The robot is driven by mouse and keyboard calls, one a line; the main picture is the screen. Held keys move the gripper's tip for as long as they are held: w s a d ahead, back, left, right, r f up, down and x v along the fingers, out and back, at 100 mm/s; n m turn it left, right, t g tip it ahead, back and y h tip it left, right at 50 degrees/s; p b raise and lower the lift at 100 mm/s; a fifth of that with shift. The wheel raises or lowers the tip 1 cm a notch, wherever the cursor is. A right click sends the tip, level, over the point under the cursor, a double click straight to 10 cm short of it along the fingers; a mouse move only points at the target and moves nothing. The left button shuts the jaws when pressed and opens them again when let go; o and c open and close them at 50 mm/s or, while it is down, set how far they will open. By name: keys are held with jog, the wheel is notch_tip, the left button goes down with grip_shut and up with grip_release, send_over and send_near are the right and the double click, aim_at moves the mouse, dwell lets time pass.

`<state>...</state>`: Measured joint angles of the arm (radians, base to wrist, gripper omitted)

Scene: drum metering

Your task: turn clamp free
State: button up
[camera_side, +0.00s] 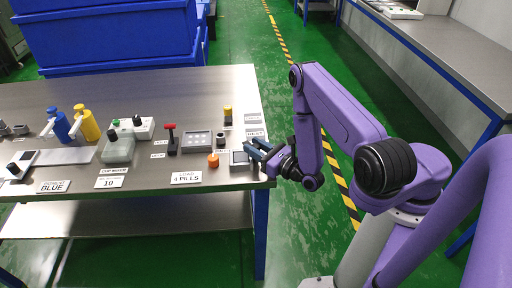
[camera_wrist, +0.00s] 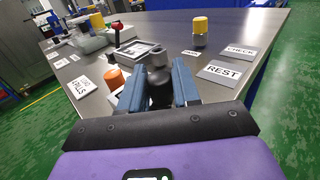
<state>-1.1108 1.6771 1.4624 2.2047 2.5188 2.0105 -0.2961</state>
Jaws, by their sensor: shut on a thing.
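My gripper (camera_side: 258,150) is at the right front corner of the table, over a small grey device (camera_side: 240,158). In the wrist view, its two blue fingers (camera_wrist: 159,88) are shut on a dark grey piece (camera_wrist: 160,98) between them. This may be the clamp, but its shape is mostly hidden by the fingers. A pale part of the device (camera_wrist: 118,98) shows left of the fingers. A grey round piece (camera_side: 221,138) stands just beyond; it also shows in the wrist view (camera_wrist: 157,60).
An orange-capped item (camera_side: 213,160) stands close left of my gripper. A shallow tray (camera_side: 197,141), a yellow-capped bottle (camera_side: 227,115) and a red-topped lever (camera_side: 170,132) are farther off. Label plates lie around, including REST (camera_wrist: 222,71). The table's right edge is close.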

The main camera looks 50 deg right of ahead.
jog(key=o, duration=0.9)
jog(key=shift+n+g+y, duration=0.6)
jog(key=shift+n+y, duration=0.95)
jog(key=shift+y, duration=0.8)
jog(key=shift+n+g+y, duration=0.6)
jog(key=shift+n+y, duration=0.95)
jog(key=shift+y, duration=0.8)
